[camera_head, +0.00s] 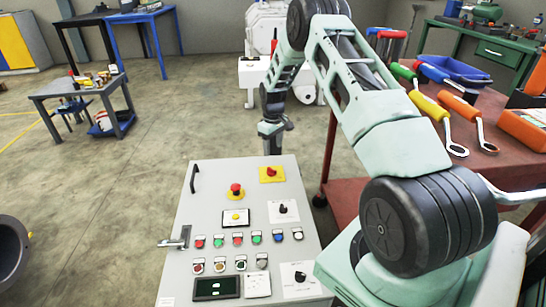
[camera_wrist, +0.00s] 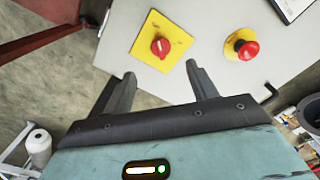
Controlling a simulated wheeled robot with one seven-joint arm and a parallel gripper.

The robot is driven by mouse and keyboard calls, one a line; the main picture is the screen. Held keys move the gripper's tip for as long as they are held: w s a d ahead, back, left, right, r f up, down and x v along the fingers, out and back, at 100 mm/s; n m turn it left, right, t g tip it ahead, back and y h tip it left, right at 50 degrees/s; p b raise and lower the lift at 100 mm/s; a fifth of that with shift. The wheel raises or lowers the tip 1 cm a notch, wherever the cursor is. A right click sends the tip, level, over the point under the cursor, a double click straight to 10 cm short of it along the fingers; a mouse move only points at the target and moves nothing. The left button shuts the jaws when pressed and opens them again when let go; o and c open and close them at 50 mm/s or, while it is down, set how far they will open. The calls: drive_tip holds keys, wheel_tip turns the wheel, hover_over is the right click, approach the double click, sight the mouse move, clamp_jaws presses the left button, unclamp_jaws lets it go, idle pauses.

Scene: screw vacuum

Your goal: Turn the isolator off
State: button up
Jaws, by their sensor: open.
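The isolator is a red rotary knob on a yellow plate (camera_head: 272,174) near the top right of the grey control panel (camera_head: 210,178). In the wrist view the red isolator knob (camera_wrist: 160,46) shows upright in the picture, with a pale mark on it. My gripper (camera_wrist: 159,75) is open and empty. Its two fingers point toward the panel, with the knob beyond and roughly between their tips, apart from them. In the head view my gripper (camera_head: 272,130) is above the panel's top edge, behind the isolator.
A red emergency button (camera_head: 236,188) on a yellow plate sits left of the isolator in the head view. Several buttons and selectors fill the lower panel. A red cart (camera_head: 325,172) with tools stands close on the right. Open floor lies left of the panel.

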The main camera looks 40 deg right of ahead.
wheel_tip(320, 180, up, 7)
drive_tip(key=shift+p, duration=0.4)
idle(0.4)
